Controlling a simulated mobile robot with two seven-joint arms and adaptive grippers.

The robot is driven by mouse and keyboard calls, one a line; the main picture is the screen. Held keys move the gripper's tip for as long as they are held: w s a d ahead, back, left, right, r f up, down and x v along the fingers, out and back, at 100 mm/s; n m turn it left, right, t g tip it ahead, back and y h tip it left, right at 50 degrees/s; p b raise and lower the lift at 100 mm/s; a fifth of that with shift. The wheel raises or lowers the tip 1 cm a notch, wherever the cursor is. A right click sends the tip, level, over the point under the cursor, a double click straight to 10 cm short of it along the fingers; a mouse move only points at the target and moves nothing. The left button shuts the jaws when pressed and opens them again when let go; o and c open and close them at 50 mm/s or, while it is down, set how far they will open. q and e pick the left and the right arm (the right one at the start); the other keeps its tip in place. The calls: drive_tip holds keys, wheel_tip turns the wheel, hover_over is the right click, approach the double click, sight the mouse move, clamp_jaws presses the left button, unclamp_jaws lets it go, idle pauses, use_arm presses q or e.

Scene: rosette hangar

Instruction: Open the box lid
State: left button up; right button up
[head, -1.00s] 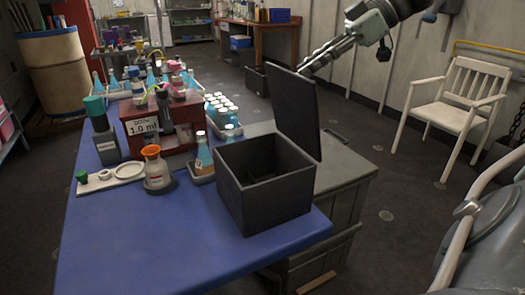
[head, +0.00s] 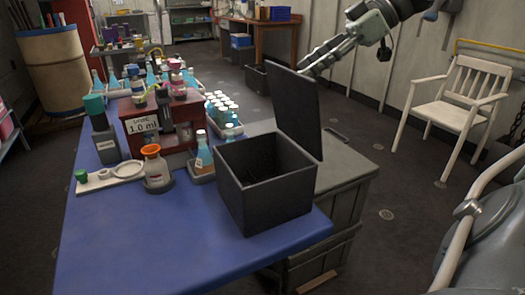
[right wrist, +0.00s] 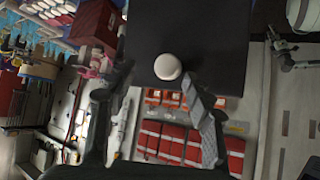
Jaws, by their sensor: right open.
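The dark box (head: 265,195) stands at the front right corner of the blue table, its top open and its inside dark. Its lid (head: 296,112) stands almost upright at the right rear edge. My right gripper (head: 314,66) is at the lid's top right edge, on the far side, its fingertips partly hidden by the lid. In the right wrist view the lid (right wrist: 190,30) fills the upper middle, with a round white knob (right wrist: 168,66) on it. The open fingers (right wrist: 155,78) lie either side of the knob; I cannot tell whether they touch it. My left gripper is out of view.
The blue table (head: 150,240) carries a red dispenser rack (head: 180,140), several bottles and a flask (head: 156,172) left of the box. A grey crate (head: 340,185) stands right of the table. A white chair (head: 450,110) stands farther right, with clear floor between.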

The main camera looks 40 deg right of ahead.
drive_tip(key=shift+r, duration=0.1)
wheel_tip(320, 180, up, 8)
idle(0.9)
idle(0.4)
